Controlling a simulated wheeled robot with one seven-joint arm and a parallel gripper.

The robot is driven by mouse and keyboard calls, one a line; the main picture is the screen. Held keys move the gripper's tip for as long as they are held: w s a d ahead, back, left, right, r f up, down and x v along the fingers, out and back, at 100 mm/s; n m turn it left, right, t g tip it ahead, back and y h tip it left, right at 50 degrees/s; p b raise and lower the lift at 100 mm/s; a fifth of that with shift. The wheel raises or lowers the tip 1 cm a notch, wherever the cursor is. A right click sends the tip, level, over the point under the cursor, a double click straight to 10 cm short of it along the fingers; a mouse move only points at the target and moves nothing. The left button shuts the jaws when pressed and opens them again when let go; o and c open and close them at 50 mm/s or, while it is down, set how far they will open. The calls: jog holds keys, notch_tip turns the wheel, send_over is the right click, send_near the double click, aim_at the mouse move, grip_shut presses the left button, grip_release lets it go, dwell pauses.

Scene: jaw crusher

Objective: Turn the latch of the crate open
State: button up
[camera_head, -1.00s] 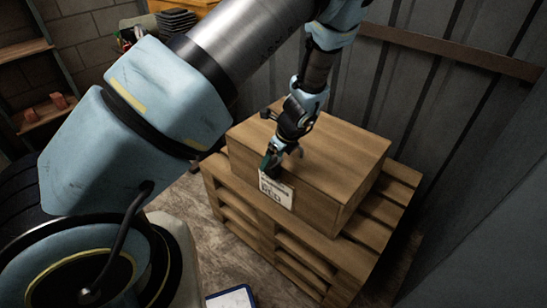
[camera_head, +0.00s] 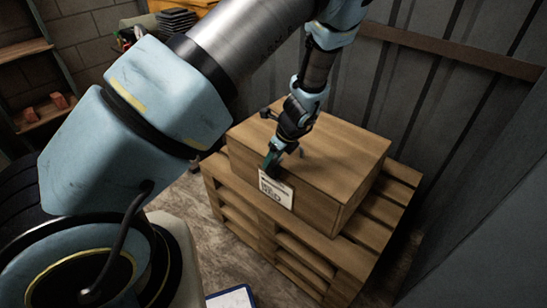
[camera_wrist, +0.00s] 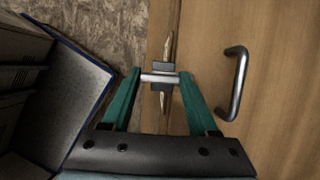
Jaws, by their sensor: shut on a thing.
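The wooden crate (camera_head: 335,165) sits closed on a pallet, with a white paper label (camera_head: 276,190) on its front. My gripper (camera_head: 274,165) reaches down to the crate's front top edge, just above the label. In the wrist view, my gripper's green fingers (camera_wrist: 160,79) are shut on the latch, a small silver bar (camera_wrist: 160,78) with a dark middle piece. A thin, pointed, tan strip shows above and below the bar. The latch lies by the edge of the crate's wood (camera_wrist: 205,35). In the head view the latch is hidden by my gripper.
A metal pull handle (camera_wrist: 236,85) is on the crate, right of my fingers. The pallet (camera_head: 275,250) stands close to a corrugated wall (camera_head: 450,110). A blue-edged flat object (camera_head: 232,297) lies low in front. Shelves (camera_head: 35,115) stand at the far left.

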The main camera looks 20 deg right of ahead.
jog(key=shift+n, duration=0.3)
jog(key=n+g+y, duration=0.1)
jog(key=n, duration=0.2)
jog(key=shift+w+d+n+p, duration=0.1)
jog(key=shift+d+n+p, duration=0.05)
jog(key=shift+n+p, duration=0.2)
jog(key=n, duration=0.2)
jog(key=n+g+y, duration=0.1)
jog(key=n, duration=0.1)
jog(key=shift+w+n+g, duration=0.1)
jog(key=shift+n+g, duration=0.15)
jog(key=shift+g, duration=0.05)
jog(key=n, duration=0.2)
jog(key=n+g, duration=0.1)
jog(key=n, duration=0.1)
jog(key=shift+w+g, duration=0.15)
jog(key=shift+g, duration=0.15)
jog(key=n, duration=0.2)
jog(key=n+g+b, duration=0.1)
jog(key=n, duration=0.2)
jog(key=shift+w+g, duration=0.1)
jog(key=shift+g, duration=0.2)
jog(key=o, duration=1.4)
